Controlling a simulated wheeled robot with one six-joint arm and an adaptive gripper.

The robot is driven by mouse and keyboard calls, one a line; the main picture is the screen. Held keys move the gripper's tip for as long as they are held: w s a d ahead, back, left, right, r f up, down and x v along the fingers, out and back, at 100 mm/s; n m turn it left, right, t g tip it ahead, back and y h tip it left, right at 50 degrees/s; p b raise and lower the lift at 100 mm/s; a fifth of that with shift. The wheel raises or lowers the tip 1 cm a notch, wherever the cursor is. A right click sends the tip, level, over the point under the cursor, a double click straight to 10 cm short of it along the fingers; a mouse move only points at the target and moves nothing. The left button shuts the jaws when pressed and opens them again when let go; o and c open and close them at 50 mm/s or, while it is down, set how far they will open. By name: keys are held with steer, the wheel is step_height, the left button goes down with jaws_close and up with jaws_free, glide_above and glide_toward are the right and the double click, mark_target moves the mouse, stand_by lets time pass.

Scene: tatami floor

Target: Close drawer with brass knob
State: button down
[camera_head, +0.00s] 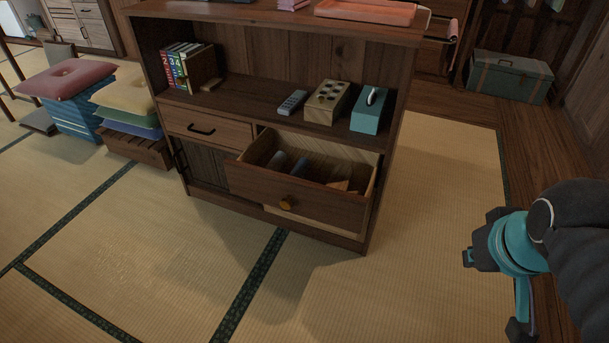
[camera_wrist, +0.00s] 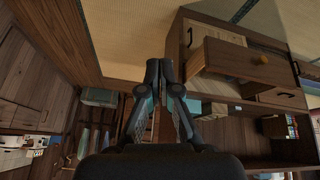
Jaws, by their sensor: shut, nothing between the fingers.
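The drawer (camera_head: 262,196) with the brass knob (camera_head: 287,203) is pulled open at the lower right of a dark wooden cabinet (camera_head: 385,100). Several small items lie inside it. In the wrist view the open drawer (camera_wrist: 225,58) and its brass knob (camera_wrist: 262,59) are at the upper right, rotated. My gripper (camera_wrist: 164,66) is shut and empty in the wrist view, apart from the drawer, left of it in that picture. In the head view my arm is at the right, well clear of the cabinet; the fingertips cannot be made out there.
A closed drawer with a black handle (camera_head: 201,129) is left of the open one. The shelf above holds books (camera_head: 184,66), a remote (camera_head: 292,102), a wooden box (camera_head: 327,101) and a teal tissue box (camera_head: 370,108). Cushions (camera_head: 66,80) are at left. Tatami before the cabinet is free.

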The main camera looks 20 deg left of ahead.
steer(key=w+a+n+b, duration=0.2)
steer(key=w+a+n, duration=0.5)
steer(key=n, duration=0.3)
steer(key=n+g+b, duration=0.1)
steer(key=n+b, duration=0.4)
steer(key=n, duration=1.7)
glide_toward(299, 185)
steer(key=s+r, duration=0.2)
steer(key=s, duration=0.4)
steer(key=shift+n, duration=0.3)
steer(key=shift+w+d+f+b, duration=0.1)
steer(key=shift+w+f+b, duration=0.25)
steer(key=shift+w+f, duration=1.05)
steer(key=shift+w+d+f+b, duration=0.15)
steer(key=shift+w+f+b, duration=0.25)
steer(key=shift+w+f, duration=0.95)
steer(key=shift+w+d+f+b, duration=0.1)
steer(key=shift+w+f+b, duration=0.25)
steer(key=shift+w+f, duration=1)
steer(key=shift+s+f, duration=0.35)
steer(key=shift+s, duration=0.05)
